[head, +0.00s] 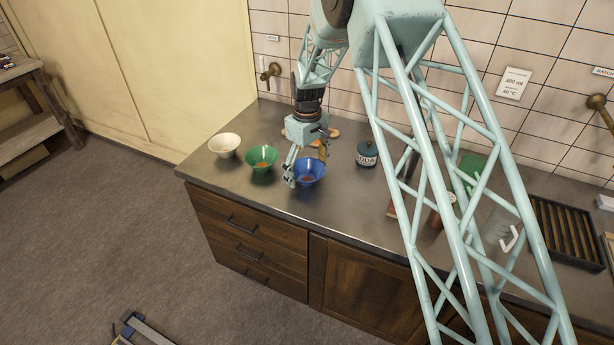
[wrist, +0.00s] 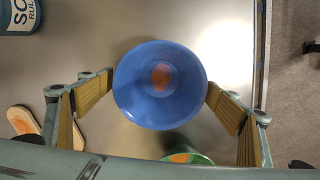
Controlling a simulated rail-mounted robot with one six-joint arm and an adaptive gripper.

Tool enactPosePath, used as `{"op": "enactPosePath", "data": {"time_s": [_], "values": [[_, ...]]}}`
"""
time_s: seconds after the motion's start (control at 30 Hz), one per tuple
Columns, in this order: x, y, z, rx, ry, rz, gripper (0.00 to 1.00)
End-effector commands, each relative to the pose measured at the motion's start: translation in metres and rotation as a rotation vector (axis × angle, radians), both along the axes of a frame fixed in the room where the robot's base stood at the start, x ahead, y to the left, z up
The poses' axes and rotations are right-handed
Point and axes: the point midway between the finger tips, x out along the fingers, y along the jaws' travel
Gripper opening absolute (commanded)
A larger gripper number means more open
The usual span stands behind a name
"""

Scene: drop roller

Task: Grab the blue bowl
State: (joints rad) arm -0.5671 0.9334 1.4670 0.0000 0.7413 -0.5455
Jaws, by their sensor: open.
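The blue bowl (head: 311,173) stands upright on the metal counter, with a small orange-brown patch in its bottom. In the wrist view the blue bowl (wrist: 160,84) lies between the two fingers. My gripper (head: 306,168) is open and points down over the bowl. In the wrist view my gripper (wrist: 160,98) has one finger pad on each side of the bowl, close to its rim. I cannot tell whether the pads touch the rim.
A green bowl (head: 261,158) stands just left of the blue bowl, and a white bowl (head: 224,145) farther left. A soda jar (head: 367,153) stands to the right. Wooden pieces (wrist: 22,121) lie behind the gripper. The counter (head: 290,203) is clear in front.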

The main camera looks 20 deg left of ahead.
Motion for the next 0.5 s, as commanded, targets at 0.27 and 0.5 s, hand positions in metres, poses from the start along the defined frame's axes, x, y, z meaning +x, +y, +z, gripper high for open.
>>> {"op": "enactPosePath", "data": {"time_s": [0.27, 0.5], "values": [[0.0, 0.0, 0.0001, 0.0, 0.0, 0.0, 0.74], [0.0, 0.0, 0.0001, 0.0, 0.0, 0.0, 0.55]]}}
